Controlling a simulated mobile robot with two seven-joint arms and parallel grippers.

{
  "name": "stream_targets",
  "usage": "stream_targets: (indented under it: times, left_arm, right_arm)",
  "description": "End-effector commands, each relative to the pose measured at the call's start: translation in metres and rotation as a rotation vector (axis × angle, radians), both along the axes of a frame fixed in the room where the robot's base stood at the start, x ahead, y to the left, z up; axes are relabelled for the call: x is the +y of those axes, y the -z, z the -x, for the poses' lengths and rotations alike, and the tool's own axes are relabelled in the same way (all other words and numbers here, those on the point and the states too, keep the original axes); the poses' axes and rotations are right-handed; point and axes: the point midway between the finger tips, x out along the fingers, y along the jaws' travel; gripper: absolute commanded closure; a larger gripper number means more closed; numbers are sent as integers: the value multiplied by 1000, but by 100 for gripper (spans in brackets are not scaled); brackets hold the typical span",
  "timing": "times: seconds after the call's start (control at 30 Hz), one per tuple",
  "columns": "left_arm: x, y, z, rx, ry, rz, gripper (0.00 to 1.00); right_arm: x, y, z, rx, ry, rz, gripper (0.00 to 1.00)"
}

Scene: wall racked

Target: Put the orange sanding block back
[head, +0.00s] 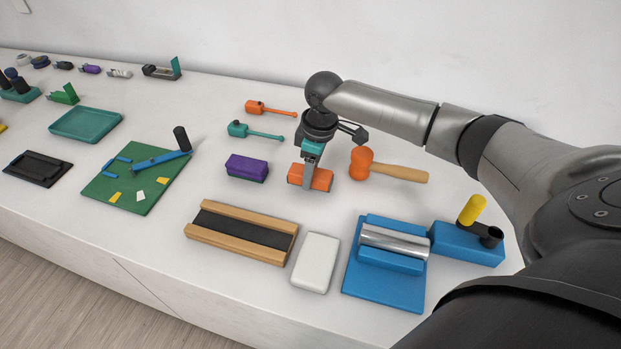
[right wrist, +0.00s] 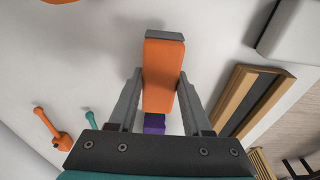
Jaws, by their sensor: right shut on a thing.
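The orange sanding block (head: 321,179) is between the fingers of my right gripper (head: 309,172). In the right wrist view, the fingers of the right gripper (right wrist: 160,84) stand along both long sides of the orange sanding block (right wrist: 164,62), shut on it. The block is low over the white counter; I cannot tell whether it touches it. A purple block (head: 247,167) of similar shape lies just left of it, and part of the purple block (right wrist: 154,124) shows below the orange one in the right wrist view. My left gripper is not in view.
An orange-headed mallet (head: 398,172) lies close to the right. A wooden trough with a dark bed (head: 240,234), a white block (head: 316,262) and a blue roller stand (head: 384,290) are in front. Orange (head: 269,108) and teal (head: 255,132) handled tools lie behind-left.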

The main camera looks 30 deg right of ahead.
Motion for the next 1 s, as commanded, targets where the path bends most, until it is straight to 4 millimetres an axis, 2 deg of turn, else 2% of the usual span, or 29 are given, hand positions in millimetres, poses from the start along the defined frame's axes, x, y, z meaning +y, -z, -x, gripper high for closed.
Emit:
stream_targets:
  times: [0.2, 0.6, 0.63, 0.9, 1.0]
  left_arm:
    - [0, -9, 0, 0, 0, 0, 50]
    - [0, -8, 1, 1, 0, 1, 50]
    - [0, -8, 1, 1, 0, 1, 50]
    - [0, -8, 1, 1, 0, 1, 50]
    - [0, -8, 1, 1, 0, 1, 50]
  right_arm:
    - [0, 19, 0, -1, 0, -1, 100]
    - [1, 25, 0, 0, 0, -1, 100]
    - [1, 26, 0, 0, 0, -1, 50]
    - [0, 25, 0, 0, -1, 0, 21]
    - [0, 25, 0, 0, 0, 0, 21]
